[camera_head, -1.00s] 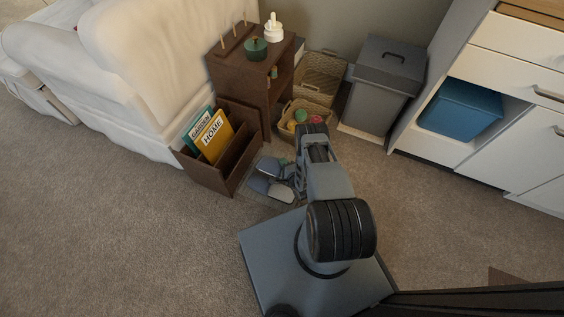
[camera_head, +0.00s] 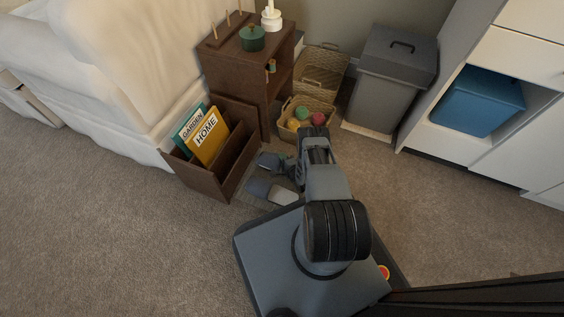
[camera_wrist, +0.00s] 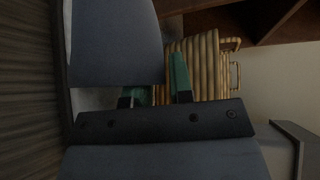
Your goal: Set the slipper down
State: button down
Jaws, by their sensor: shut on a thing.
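A blue-grey slipper (camera_head: 270,161) shows beside my gripper (camera_head: 288,166) in the head view, close above or at the mat. In the wrist view the slipper (camera_wrist: 115,42) fills the upper left. My gripper's green-padded fingers (camera_wrist: 158,84) show at its lower edge, shut on it; the exact contact is partly hidden. The other slipper (camera_head: 262,188), blue-grey with a pale part, lies on a grey mat (camera_head: 243,198) nearer my base. I cannot tell whether the held slipper touches the mat.
A brown magazine holder (camera_head: 198,177) with books stands left of the mat. Behind are a brown shelf (camera_head: 228,75), a wicker basket (camera_head: 286,133) of coloured balls and a grey bin (camera_head: 378,100). A white cabinet (camera_head: 450,140) is right. Carpet is open at left and right.

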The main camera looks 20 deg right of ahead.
jog(key=shift+f, duration=0.7)
jog(key=shift+d+r, duration=0.15)
jog(key=c, duration=1)
grip_release()
jog(key=shift+o, duration=0.2)
jog(key=shift+s, duration=0.1)
